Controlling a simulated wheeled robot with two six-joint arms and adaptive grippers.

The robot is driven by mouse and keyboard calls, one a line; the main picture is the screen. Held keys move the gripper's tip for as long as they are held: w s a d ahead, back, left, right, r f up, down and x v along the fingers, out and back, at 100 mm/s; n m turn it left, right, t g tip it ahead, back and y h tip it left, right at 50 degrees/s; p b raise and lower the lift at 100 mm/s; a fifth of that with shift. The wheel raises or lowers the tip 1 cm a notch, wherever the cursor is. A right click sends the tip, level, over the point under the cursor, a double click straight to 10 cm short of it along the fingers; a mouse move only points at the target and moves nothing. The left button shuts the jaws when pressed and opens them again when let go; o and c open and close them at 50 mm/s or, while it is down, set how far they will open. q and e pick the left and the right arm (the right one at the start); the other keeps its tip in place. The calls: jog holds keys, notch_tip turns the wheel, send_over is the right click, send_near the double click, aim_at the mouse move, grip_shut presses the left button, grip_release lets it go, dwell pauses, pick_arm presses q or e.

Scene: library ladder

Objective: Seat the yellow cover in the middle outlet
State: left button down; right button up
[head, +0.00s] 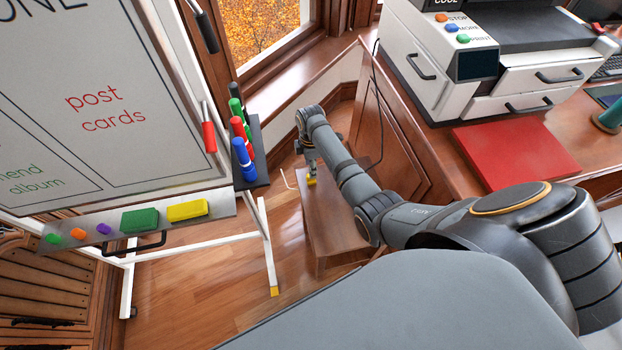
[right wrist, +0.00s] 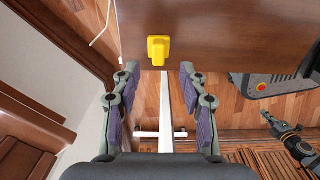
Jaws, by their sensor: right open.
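The yellow cover (right wrist: 159,49) lies on a brown wooden surface near its edge in the right wrist view. In the head view it is a small yellow spot (head: 311,181) on a low wooden bench (head: 331,215). My right gripper (right wrist: 160,74) is open and empty, with the cover just beyond and between its fingertips. In the head view my right gripper (head: 309,163) points down above the cover. My left arm's end (right wrist: 284,136) seems to show small at the right of the right wrist view; its jaws are unclear. I cannot make out the middle outlet.
A whiteboard (head: 95,100) with a tray (head: 75,233) of erasers and magnets stands left of the bench. Its white leg (head: 265,245) is close to the bench. A wooden desk (head: 440,150) with a printer (head: 480,70) and red folder (head: 515,152) is on the right.

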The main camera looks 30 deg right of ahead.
notch_tip(320, 180, down, 5)
jog(key=shift+w+d+b, duration=0.1)
jog(key=shift+d+b, duration=0.05)
jog(key=shift+b, duration=0.5)
jog(key=shift+r, duration=0.1)
grip_shut()
